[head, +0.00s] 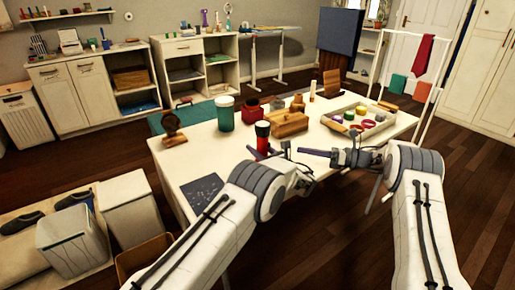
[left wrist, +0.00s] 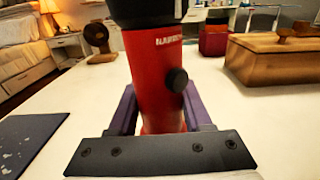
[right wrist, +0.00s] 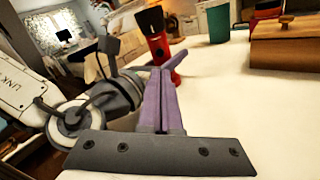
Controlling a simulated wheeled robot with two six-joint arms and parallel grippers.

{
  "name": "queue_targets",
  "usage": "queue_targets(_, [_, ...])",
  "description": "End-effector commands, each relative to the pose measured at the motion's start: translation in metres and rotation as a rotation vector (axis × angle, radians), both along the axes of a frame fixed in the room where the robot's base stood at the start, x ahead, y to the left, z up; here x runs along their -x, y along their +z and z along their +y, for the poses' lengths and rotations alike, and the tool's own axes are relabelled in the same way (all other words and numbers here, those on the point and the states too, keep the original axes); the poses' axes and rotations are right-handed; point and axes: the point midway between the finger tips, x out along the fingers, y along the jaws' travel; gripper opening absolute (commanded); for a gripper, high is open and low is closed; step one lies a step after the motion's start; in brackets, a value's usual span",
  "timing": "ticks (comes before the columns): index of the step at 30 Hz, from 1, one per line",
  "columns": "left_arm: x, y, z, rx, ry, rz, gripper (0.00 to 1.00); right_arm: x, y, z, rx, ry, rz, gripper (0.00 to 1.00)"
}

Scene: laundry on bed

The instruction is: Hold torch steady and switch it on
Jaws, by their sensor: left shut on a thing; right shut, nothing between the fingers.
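The torch is red with a black head, and it stands upright above the table's near side in the head view (head: 263,145). In the left wrist view its red body (left wrist: 152,70) shows a round black button (left wrist: 177,80) facing the camera. My left gripper (left wrist: 160,115) is shut on the torch's lower body, a purple finger on each side; my arm partly hides this in the head view. My right gripper (head: 302,150) is shut and empty, to the right of the torch and pointing towards it. In the right wrist view, the torch (right wrist: 162,50) is just beyond its closed fingertips (right wrist: 160,70).
The white table (head: 215,155) holds a wooden box (head: 290,124), a green jar (head: 225,118), a dark red pot (head: 252,108) and a tray (head: 335,121) of coloured items. A dark mat (head: 202,188) lies at the near left. The tabletop close around the torch looks clear.

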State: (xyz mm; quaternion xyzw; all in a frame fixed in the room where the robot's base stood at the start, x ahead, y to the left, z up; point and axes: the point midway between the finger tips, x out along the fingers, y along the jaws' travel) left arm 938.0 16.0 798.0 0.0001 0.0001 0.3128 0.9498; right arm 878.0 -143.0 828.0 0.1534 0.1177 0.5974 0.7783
Motion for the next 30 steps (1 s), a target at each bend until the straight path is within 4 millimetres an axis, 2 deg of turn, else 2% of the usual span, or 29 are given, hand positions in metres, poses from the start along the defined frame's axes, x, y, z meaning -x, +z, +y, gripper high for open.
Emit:
queue_targets(13, [0.000,0.001,0.000,0.000,0.000,-0.001,0.00,0.000,0.004,0.000,0.020,0.002,-0.016,0.00])
queue_targets(22, [0.000,0.001,0.000,0.000,0.000,-0.001,0.00,0.003,0.035,-0.007,0.343,0.051,-0.260,0.00])
queue_targets(30, [0.000,0.001,0.000,0.000,0.000,-0.001,0.00,0.003,0.037,-0.009,0.393,0.059,-0.296,0.00])
